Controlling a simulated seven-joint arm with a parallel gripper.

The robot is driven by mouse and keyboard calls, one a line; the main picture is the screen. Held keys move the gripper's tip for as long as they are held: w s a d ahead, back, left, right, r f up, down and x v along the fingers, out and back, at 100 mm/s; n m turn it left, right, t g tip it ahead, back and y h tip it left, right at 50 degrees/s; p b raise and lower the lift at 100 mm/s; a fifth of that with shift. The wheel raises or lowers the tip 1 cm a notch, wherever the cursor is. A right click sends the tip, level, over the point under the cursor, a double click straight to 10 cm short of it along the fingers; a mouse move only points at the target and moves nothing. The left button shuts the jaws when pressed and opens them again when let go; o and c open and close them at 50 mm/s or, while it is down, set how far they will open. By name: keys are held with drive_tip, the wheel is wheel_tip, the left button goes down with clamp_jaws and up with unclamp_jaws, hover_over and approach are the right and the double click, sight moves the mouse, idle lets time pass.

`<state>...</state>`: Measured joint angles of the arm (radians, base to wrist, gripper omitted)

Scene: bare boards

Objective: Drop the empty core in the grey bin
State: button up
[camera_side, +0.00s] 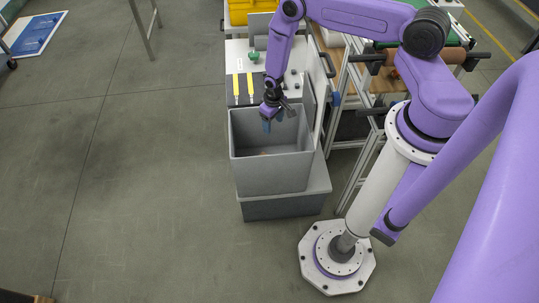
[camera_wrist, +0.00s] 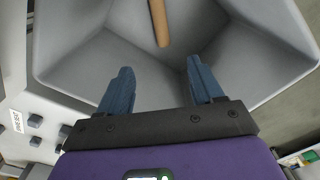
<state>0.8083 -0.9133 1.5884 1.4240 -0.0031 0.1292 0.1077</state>
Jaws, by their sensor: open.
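The grey bin (camera_side: 268,178) stands below my gripper in the side view, and its inner wall (camera_wrist: 90,55) fills much of the wrist view. My gripper (camera_side: 271,127) is over the bin's back part, pointing down. In the wrist view my gripper (camera_wrist: 162,80) has its two blue fingers spread wide with nothing between them. The brown cardboard core (camera_wrist: 159,20) lies inside the bin, beyond the fingertips and apart from them; its upper end runs out of the picture. In the side view only a small tan bit of it (camera_side: 265,154) shows low in the bin.
A bench with two yellow-handled tools (camera_side: 243,85) and a green knob (camera_side: 254,56) is behind the bin. A yellow crate (camera_side: 240,10) is farther back. A framed stand with a brown roller (camera_side: 410,57) is at right. The floor at left is open.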

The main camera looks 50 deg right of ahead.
drive_tip(key=shift+r, duration=0.15)
wheel_tip(320, 180, up, 17)
idle(0.6)
drive_tip(key=shift+r, duration=0.1)
